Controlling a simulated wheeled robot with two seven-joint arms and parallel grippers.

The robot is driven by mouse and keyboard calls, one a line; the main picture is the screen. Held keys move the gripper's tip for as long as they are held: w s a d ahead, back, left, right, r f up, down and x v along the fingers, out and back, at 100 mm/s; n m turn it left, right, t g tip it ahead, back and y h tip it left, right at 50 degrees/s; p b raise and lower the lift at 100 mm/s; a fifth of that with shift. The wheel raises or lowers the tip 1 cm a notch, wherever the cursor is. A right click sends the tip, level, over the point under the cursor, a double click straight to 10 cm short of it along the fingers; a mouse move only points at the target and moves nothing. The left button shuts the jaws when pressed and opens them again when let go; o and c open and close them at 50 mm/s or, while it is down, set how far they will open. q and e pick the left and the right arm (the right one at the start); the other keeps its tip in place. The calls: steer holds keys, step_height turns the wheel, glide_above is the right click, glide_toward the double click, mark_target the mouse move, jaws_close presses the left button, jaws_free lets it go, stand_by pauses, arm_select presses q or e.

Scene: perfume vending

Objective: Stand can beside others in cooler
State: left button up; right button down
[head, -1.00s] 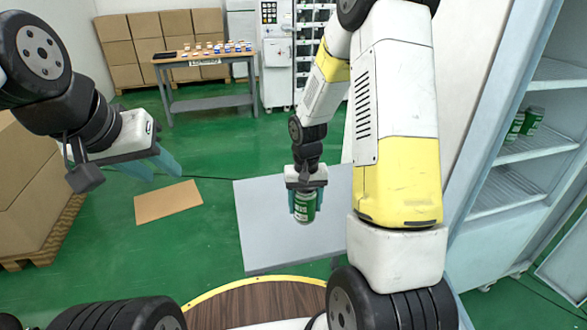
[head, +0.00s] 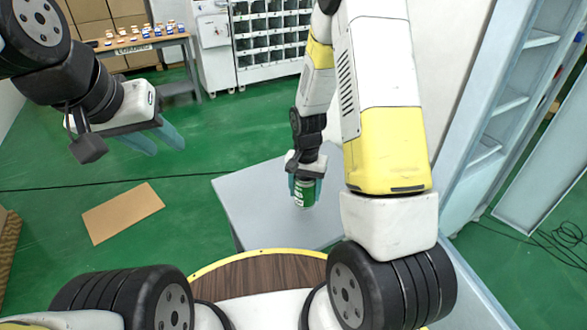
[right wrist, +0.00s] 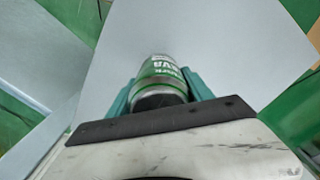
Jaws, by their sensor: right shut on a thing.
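A green can with white lettering (head: 304,191) is held upright between the teal fingers of my right gripper (head: 305,186), over the grey table. It also shows between the fingers in the right wrist view (right wrist: 160,80). I cannot tell whether the can touches the table top. My left gripper (head: 168,140) hangs empty at the left, its two teal fingers apart. The cooler (head: 483,150) with its shelves stands open at the right, seen at a steep angle; the cans in it are not visible now.
The grey table (head: 250,205) stands in front of my base. The cooler door (head: 545,180) is swung out at the far right. A cardboard sheet (head: 122,212) lies on the green floor. A workbench (head: 140,45) with small boxes and a vending rack (head: 270,40) stand at the back.

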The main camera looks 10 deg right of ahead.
steer(key=w, duration=0.6)
steer(key=shift+f, duration=0.25)
steer(key=shift+w+f, duration=0.2)
steer(key=shift+f, duration=1.55)
steer(key=shift+f, duration=0.2)
steer(key=shift+c, duration=2.1)
jaws_free()
